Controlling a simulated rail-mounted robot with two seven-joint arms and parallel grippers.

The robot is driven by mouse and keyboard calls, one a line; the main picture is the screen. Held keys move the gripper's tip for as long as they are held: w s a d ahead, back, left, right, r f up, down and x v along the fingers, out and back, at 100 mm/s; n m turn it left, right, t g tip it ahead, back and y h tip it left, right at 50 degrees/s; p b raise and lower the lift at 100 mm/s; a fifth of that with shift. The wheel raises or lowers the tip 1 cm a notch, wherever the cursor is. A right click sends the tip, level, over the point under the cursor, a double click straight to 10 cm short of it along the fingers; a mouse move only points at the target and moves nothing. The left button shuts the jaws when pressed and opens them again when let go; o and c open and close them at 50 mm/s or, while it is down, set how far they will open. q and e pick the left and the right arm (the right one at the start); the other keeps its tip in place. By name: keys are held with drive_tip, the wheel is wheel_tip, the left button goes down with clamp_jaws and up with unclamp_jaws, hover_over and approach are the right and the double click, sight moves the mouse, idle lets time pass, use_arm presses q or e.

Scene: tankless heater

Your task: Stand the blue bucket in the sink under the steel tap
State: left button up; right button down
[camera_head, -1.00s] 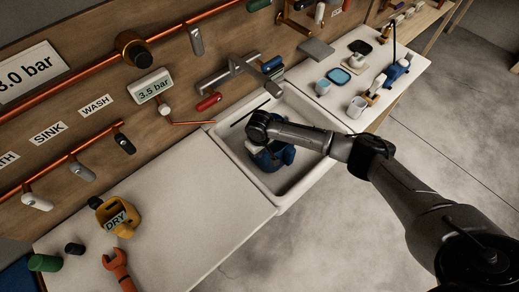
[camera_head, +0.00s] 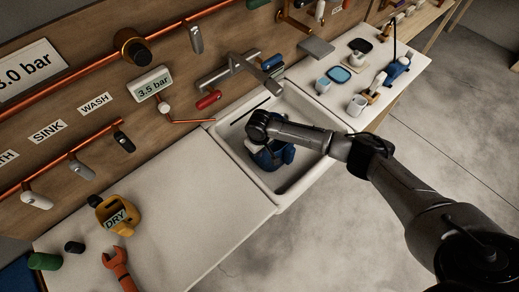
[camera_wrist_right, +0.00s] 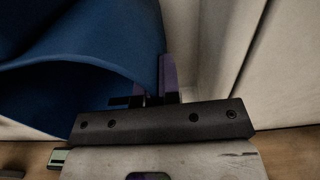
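The blue bucket (camera_head: 284,154) is inside the white sink (camera_head: 305,184), partly hidden under my right wrist. I cannot tell whether it bears on the sink floor. The steel tap (camera_head: 240,69) comes out from the wall over the sink's back edge. My right gripper (camera_wrist_right: 166,85) is at the bucket, and its fingers sit close together at the edge of the blue wall (camera_wrist_right: 85,75) in the wrist view. It looks shut on that wall, though the bucket hides part of the fingers. My left gripper is not in view.
A red lever (camera_head: 208,100) and a blue lever (camera_head: 272,62) flank the tap. A yellow container marked DRY (camera_head: 119,215) and an orange wrench (camera_head: 118,268) lie on the left counter. Cups (camera_head: 357,105) stand on the right counter.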

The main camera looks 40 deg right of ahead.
drive_tip(key=shift+f, duration=0.15)
drive_tip(key=c, duration=1.2)
unclamp_jaws()
drive_tip(key=shift+c, duration=0.2)
wheel_tip(320, 180, up, 12)
drive_tip(key=shift+r+p, duration=0.25)
drive_tip(key=shift+p, duration=0.5)
drive_tip(key=shift+r, duration=0.65)
